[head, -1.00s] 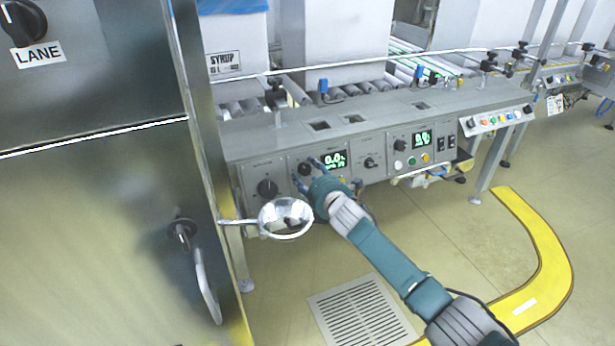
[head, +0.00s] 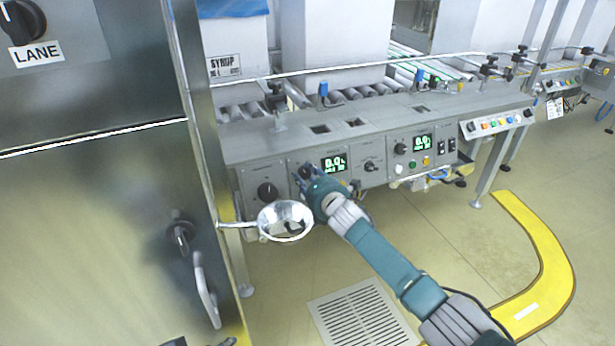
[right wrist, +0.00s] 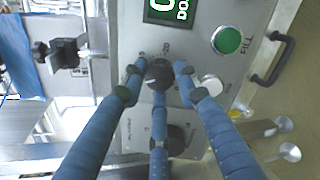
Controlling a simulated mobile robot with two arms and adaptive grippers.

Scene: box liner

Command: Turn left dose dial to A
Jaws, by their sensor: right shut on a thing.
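The left dose dial (head: 305,169) is a small dark round knob on the grey front panel, just left of a green-lit display (head: 334,163). In the right wrist view the knob (right wrist: 158,73) shows a light pointer mark. My right gripper (head: 308,177) has its blue fingers closed around this knob; they also show in the right wrist view (right wrist: 157,84). The fingers partly hide the knob and any markings around it, and I cannot read a letter A. My left gripper is not clearly in view.
A larger black knob (head: 267,191) sits left of the dial. A round shiny mirror-like disc (head: 285,221) sticks out below it. A tall metal cabinet (head: 100,230) fills the left side. A green FILL button (right wrist: 227,40) lies near the fingers. The floor in front is open.

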